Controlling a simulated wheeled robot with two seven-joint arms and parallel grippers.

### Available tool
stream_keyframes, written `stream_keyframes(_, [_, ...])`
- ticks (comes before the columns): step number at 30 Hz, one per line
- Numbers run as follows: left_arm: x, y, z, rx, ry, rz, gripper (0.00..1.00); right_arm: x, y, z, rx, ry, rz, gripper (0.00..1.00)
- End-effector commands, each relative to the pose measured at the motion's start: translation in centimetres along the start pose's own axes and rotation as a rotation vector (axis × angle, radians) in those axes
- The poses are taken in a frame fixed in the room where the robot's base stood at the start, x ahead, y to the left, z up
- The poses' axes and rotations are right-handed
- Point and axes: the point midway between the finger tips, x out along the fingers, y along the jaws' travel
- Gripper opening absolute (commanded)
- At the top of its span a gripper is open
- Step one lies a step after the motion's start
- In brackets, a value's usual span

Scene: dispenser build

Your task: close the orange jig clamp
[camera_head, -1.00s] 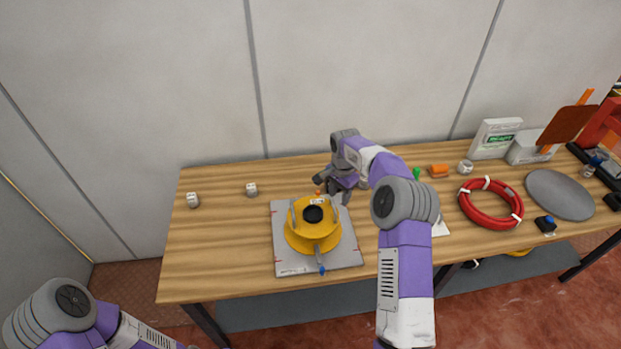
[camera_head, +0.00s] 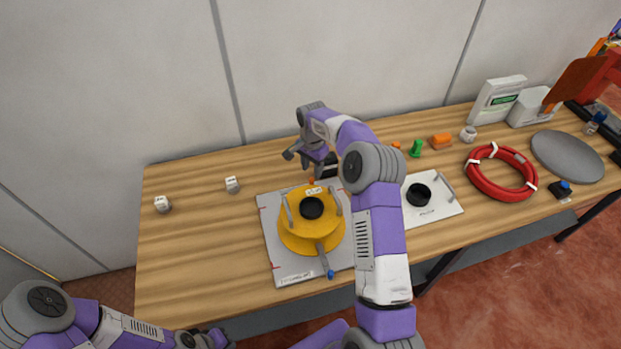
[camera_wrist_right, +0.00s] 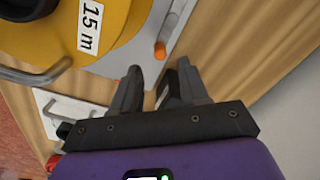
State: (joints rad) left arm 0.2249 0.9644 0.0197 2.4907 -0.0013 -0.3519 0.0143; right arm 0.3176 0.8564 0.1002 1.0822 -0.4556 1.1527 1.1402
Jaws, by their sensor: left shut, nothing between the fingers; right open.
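The orange jig clamp (camera_head: 311,181) shows as a small orange-tipped handle at the back edge of the grey jig plate (camera_head: 290,276). In the right wrist view its orange tip (camera_wrist_right: 160,50) stands just ahead of the gap between my right fingertips, apart from them. My right gripper (camera_wrist_right: 157,78) is open and empty; in the head view it (camera_head: 318,167) is behind the yellow reel, partly hidden by my arm. The yellow reel (camera_head: 295,236) sits on the plate. My left gripper (camera_head: 207,340) is at the bottom edge, shut and empty, its fingers hard to make out.
A blue-tipped clamp (camera_head: 330,273) is at the plate's front. A white plate with a black disc (camera_head: 440,208) lies to the right. A red ring (camera_head: 487,188), green piece (camera_head: 416,149) and orange block (camera_head: 441,141) lie further right. The table's left side is mostly clear.

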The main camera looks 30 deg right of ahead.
Motion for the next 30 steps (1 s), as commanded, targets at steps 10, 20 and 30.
stream_keyframes(10, [0.6, -0.2, 0.0, 0.0, 0.0, 0.0, 0.0, 4.8, 0.0, 0.0, -0.001, 0.0, 0.001, 0.44])
stream_keyframes(20, [0.6, -0.2, 0.0, 0.0, 0.0, 0.0, 0.0, 5.3, 0.0, 0.0, -0.001, 0.001, -0.001, 0.44])
stream_keyframes(30, [0.6, -0.2, 0.0, 0.0, 0.0, 0.0, 0.0, 5.3, 0.0, 0.0, -0.001, 0.001, 0.0, 0.0])
